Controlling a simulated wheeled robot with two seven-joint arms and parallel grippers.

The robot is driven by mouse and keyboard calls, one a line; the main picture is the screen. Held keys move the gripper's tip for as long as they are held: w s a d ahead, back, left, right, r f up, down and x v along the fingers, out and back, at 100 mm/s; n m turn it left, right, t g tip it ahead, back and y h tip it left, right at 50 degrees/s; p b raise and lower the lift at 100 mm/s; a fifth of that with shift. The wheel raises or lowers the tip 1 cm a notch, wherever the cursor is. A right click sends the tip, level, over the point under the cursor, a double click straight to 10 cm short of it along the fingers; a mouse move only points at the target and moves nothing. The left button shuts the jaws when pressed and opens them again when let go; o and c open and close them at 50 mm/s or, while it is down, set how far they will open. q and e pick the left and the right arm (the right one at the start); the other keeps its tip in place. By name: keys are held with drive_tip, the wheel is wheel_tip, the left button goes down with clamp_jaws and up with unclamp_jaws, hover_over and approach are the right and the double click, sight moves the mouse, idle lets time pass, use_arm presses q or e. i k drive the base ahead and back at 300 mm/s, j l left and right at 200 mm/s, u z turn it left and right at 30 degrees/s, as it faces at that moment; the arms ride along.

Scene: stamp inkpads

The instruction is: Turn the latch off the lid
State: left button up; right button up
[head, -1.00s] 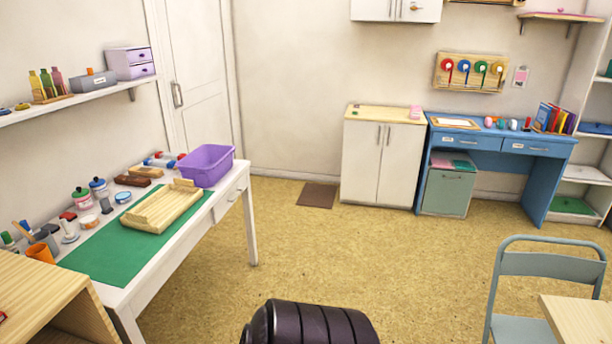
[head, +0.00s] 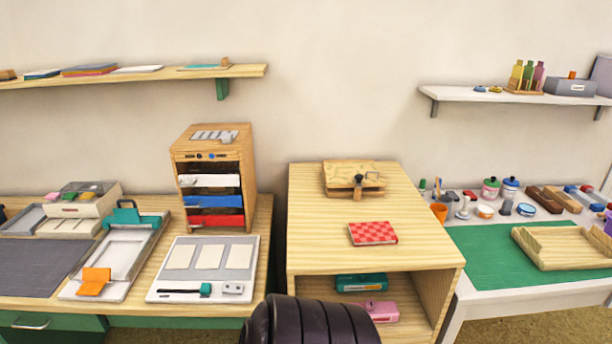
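A shallow wooden box with a lid (head: 357,172) sits at the back of the light wooden cabinet's top. A small dark knob-like piece, which looks like the latch (head: 358,180), shows at the front edge of the lid. It is too small to tell how it is turned.
A red checked booklet (head: 372,233) lies on the wooden cabinet (head: 310,240) in front of the box. Left is a bench with a drawer unit (head: 246,170) and a white tray (head: 204,268). Right is a white table with a green mat (head: 490,255) and a wooden tray (head: 560,262).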

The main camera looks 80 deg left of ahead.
sight(358, 177)
drive_tip(key=u, duration=2.3)
drive_tip(key=k, duration=0.05)
